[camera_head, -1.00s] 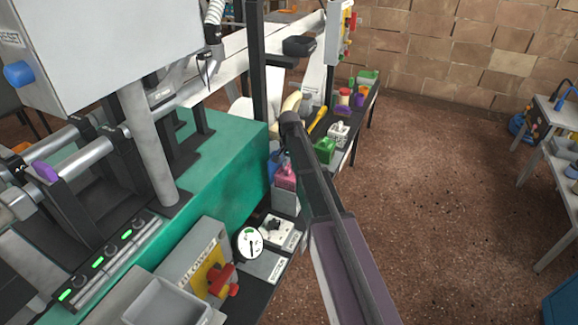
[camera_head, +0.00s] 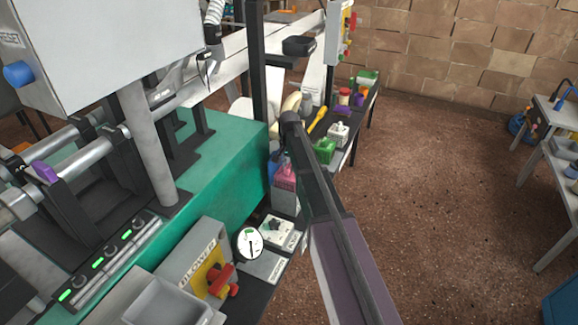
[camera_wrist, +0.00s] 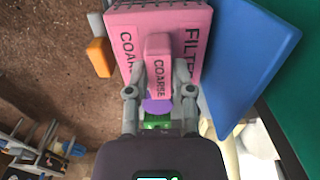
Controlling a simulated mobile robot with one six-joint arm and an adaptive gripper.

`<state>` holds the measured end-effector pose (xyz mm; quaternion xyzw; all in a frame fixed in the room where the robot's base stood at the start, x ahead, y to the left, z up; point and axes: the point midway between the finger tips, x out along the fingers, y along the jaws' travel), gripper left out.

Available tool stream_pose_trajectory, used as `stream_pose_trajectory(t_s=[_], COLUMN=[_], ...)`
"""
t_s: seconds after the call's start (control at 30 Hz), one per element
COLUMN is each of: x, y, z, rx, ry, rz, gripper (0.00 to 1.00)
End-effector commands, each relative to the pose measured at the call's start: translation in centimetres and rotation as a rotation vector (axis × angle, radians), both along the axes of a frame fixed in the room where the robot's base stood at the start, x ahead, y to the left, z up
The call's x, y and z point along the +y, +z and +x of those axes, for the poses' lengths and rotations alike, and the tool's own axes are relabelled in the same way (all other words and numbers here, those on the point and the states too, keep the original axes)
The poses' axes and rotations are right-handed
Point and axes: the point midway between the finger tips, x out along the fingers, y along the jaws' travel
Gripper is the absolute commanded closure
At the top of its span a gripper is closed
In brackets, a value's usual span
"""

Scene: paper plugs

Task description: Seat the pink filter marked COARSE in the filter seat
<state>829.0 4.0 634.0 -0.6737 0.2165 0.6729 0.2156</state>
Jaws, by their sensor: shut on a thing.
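The pink filter (camera_wrist: 205,22) fills the top of the wrist view, with COARSE and part of FILTER printed on its face. My gripper (camera_wrist: 160,76) is shut on its raised pink handle (camera_wrist: 159,48), which also reads COARSE. In the head view the pink filter (camera_head: 286,172) shows at the grey box (camera_head: 285,200) beside the green machine. My arm hides the gripper there. The filter's underside is hidden, so I cannot tell whether it is in the seat or just above it. A blue panel (camera_wrist: 250,55) stands close on the filter's right in the wrist view.
The green machine bed (camera_head: 225,185) is close on the left. A dial (camera_head: 249,243) and the blower box (camera_head: 190,262) with a red handle stand in front. A green block (camera_head: 324,151) and other small items line the bench behind. Open floor lies to the right.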

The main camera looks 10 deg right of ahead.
Motion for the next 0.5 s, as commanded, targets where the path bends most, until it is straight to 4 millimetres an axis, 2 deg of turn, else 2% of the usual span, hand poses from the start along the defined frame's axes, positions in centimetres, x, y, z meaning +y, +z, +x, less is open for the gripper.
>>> stream_pose_trajectory(t_s=[0.5], x=[-0.01], y=[-0.62], z=[-0.01], rx=[0.0], ry=[0.0], rz=[0.0], gripper=[1.0])
